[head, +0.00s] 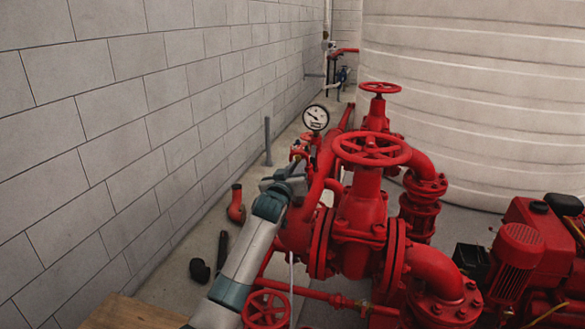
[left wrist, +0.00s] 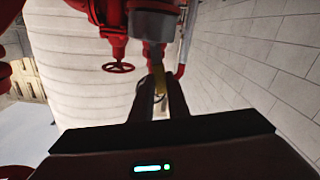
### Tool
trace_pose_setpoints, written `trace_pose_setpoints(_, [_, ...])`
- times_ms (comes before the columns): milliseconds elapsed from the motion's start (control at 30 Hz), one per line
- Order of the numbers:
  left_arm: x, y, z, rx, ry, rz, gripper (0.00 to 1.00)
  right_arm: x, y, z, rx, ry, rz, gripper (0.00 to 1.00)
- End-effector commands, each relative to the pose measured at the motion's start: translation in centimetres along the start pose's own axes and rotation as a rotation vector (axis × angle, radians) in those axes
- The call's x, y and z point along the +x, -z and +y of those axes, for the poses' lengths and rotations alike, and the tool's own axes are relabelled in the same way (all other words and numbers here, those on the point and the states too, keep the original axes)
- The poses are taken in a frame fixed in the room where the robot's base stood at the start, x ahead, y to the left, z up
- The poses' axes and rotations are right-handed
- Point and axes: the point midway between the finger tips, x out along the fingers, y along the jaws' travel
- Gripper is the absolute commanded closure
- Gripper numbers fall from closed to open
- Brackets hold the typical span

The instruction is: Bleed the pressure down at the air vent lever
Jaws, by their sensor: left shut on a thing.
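The white-faced pressure gauge (head: 316,117) stands above small red fittings (head: 300,150) on the red pump pipework. My left gripper (head: 290,172) reaches in from the lower left beside these fittings, left of the large valve. In the left wrist view, the dark fingers (left wrist: 161,92) are closed around a narrow yellow lever (left wrist: 160,80), under a grey cylindrical body (left wrist: 155,24). This looks like the air vent lever. Its lower end is partly hidden between the fingers. In the head view I cannot make out the lever behind my gripper. My right gripper is out of view.
A large red handwheel valve (head: 371,149) stands close right of my left gripper. A grey block wall (head: 110,130) runs along the left. A pale ribbed tank (head: 470,100) fills the back right. A red engine (head: 520,255) is at the right.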

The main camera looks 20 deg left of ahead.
Motion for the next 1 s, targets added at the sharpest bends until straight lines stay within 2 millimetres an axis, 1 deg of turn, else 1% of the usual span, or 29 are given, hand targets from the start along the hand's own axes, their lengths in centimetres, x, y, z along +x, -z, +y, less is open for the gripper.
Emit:
trace_pose_setpoints(100, [-0.01, -0.11, 0.44, 0.074, 0.000, -0.002, 1.00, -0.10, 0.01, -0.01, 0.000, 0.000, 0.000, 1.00])
trace_pose_setpoints(300, [-0.01, -0.20, 0.90, 0.154, 0.000, -0.002, 1.00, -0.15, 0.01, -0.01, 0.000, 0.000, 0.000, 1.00])
trace_pose_setpoints(833, [-0.01, -0.29, 1.03, 0.181, 0.000, -0.003, 1.00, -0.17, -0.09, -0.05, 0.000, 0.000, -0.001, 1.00])
trace_pose_setpoints(867, [-0.01, -0.28, 1.04, 0.181, 0.000, -0.003, 0.78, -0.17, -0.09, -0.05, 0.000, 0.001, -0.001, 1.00])
trace_pose_setpoints(900, [-0.01, -0.27, 1.04, 0.181, 0.000, -0.002, 0.69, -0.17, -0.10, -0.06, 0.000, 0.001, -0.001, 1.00])
trace_pose_setpoints(933, [-0.01, -0.27, 1.04, 0.181, 0.000, -0.002, 0.66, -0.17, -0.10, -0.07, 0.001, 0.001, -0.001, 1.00])
trace_pose_setpoints(1000, [0.00, -0.24, 1.04, 0.181, 0.000, -0.002, 0.66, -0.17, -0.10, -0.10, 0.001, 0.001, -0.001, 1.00])
